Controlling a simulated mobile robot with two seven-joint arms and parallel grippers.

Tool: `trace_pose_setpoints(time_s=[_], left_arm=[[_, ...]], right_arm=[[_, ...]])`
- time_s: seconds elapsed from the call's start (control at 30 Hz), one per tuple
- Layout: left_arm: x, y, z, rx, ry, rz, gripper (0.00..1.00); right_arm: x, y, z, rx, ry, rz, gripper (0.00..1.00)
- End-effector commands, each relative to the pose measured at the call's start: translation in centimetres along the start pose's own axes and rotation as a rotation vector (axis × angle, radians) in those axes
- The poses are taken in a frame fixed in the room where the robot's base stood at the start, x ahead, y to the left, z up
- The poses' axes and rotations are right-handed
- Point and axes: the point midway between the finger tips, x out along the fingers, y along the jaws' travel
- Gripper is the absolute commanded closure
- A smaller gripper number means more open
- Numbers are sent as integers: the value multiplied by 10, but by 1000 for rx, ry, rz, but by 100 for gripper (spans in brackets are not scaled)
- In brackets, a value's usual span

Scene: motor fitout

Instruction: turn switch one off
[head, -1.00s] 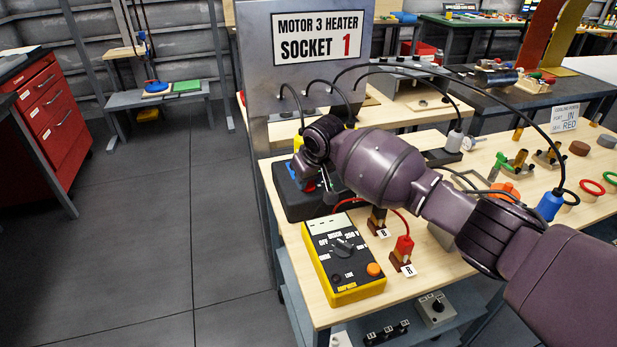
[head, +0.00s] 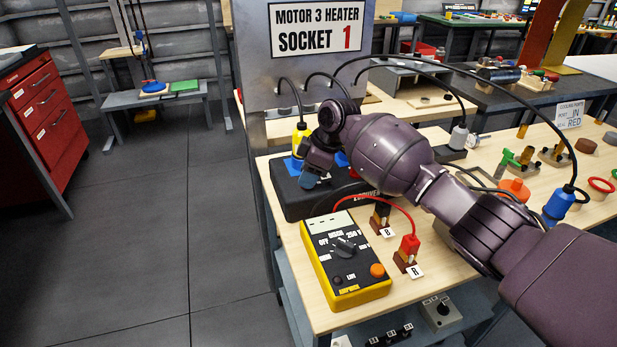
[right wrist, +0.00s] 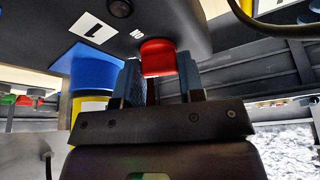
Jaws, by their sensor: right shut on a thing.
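A black socket box (head: 292,204) stands on the wooden bench below the sign for socket 1. My right gripper (head: 311,178) is at the box's left end in the head view; the arm hides part of the box top. In the right wrist view the two blue-grey fingers (right wrist: 160,82) are shut on a red switch knob (right wrist: 158,56) on the box. A white label with a 1 (right wrist: 93,35) and a small 0 mark are beside the knob. I take it to be switch one. My left gripper is not in view.
A blue and yellow plug (right wrist: 92,78) sits in the box close beside the fingers. A yellow multimeter (head: 345,265) lies in front, with a red-leaded plug (head: 410,244) to its right. Cables arch over my arm. The floor at left is clear.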

Motion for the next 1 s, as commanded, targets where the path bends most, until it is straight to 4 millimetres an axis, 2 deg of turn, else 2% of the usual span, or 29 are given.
trace_pose_setpoints(time_s=[0.03, 0.17, 0.5, 1.0], left_arm=[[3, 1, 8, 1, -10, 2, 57], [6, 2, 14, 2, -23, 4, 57], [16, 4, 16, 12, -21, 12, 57], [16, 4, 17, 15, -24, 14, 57]], right_arm=[[6, 1, 2, -36, 1, -20, 88], [5, 1, 2, -138, 2, -62, 88], [3, 2, 1, -328, 1, -138, 88], [-1, 2, 0, -399, -1, -164, 88]])
